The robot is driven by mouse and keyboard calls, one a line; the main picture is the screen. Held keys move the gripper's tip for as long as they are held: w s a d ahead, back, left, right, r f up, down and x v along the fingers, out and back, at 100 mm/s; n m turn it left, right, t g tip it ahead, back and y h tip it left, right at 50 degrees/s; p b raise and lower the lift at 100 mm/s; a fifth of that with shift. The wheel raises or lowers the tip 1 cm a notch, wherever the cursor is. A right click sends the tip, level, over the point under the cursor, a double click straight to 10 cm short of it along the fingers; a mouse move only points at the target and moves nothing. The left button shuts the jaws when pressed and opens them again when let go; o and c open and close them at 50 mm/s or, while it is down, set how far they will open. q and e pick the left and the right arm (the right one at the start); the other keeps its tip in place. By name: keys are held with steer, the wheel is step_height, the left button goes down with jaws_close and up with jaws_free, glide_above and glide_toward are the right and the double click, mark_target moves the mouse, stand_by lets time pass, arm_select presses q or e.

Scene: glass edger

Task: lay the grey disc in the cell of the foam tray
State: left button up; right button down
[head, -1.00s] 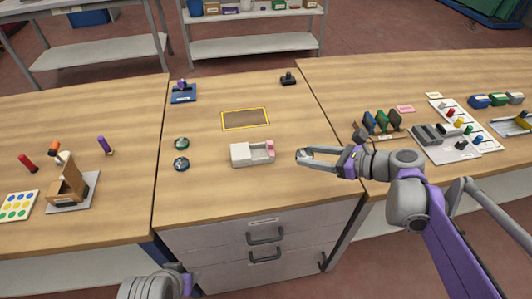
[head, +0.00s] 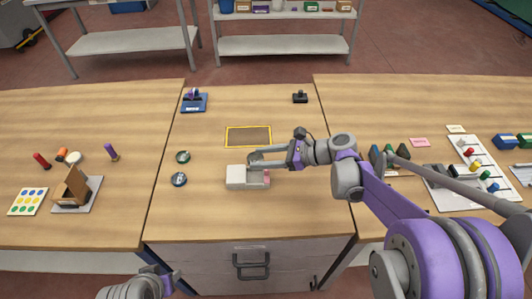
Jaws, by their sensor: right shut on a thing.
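The foam tray (head: 236,183) is a small pale block on the middle table, with a pink patch (head: 267,173) at its right end. My right gripper (head: 251,160) reaches in from the right, over the far edge of the tray. It is shut on the grey disc (head: 254,156), which is small and partly hidden between the fingertips. The disc appears to be above the tray, but the exact gap cannot be told. The tray's cell is largely hidden by the gripper. My left gripper is out of view; only part of my left arm shows at the bottom.
A blue stand (head: 194,104) and a small black object (head: 300,97) are at the back. The table in front of the tray is clear.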

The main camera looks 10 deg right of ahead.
mark_target(261, 180)
steer(key=shift+w+a+f, duration=0.1)
steer(key=shift+w+a, duration=0.05)
steer(key=shift+a, duration=0.1)
steer(key=shift+f+b, duration=0.35)
steer(key=shift+f, duration=0.15)
steer(key=shift+f+b, duration=2)
steer(key=shift+f, duration=0.8)
steer(key=shift+c, duration=0.7)
jaws_free()
steer(key=shift+r, duration=0.1)
steer(key=shift+r+p, duration=2.75)
steer(key=shift+r, duration=1.25)
